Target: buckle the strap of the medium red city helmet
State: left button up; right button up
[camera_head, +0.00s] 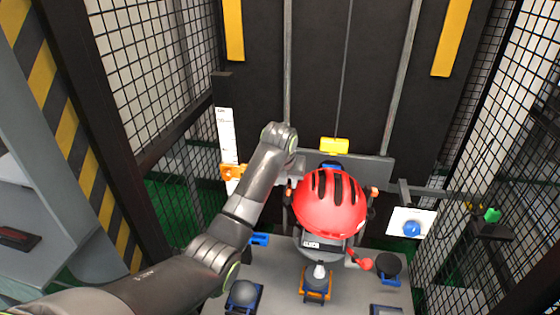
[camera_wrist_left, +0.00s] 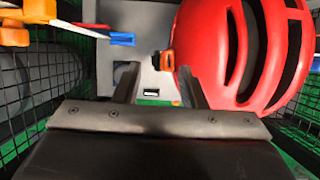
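The red helmet (camera_head: 330,203) with dark vents sits in the middle of the head view, over a grey carriage at the drop tower. It fills the upper right of the left wrist view (camera_wrist_left: 215,45). My left arm comes in from the left and bends down at the helmet's left side. My left gripper (camera_wrist_left: 158,85) has its two fingers apart, with nothing seen held between them. A small orange and dark part (camera_wrist_left: 167,62) shows beside the helmet's edge, beyond the fingers. I cannot make out the strap or its buckle clearly. My right gripper is not in view.
An orange clamp (camera_head: 232,172) on a white scale (camera_head: 226,130) stands left of the helmet. Below are an orange-based anvil (camera_head: 316,285), a blue-based one (camera_head: 243,295) and a black disc (camera_head: 388,264). Mesh guards (camera_head: 140,70) enclose both sides. A blue button (camera_head: 411,228) is at right.

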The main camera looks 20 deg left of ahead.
pick_arm(q)
jog(key=p+v, duration=0.2)
jog(key=v, duration=0.9)
jog(key=shift+s+a+r, duration=0.15)
jog(key=shift+a+r, duration=0.2)
jog(key=shift+r, duration=0.05)
jog(key=shift+f, duration=0.1)
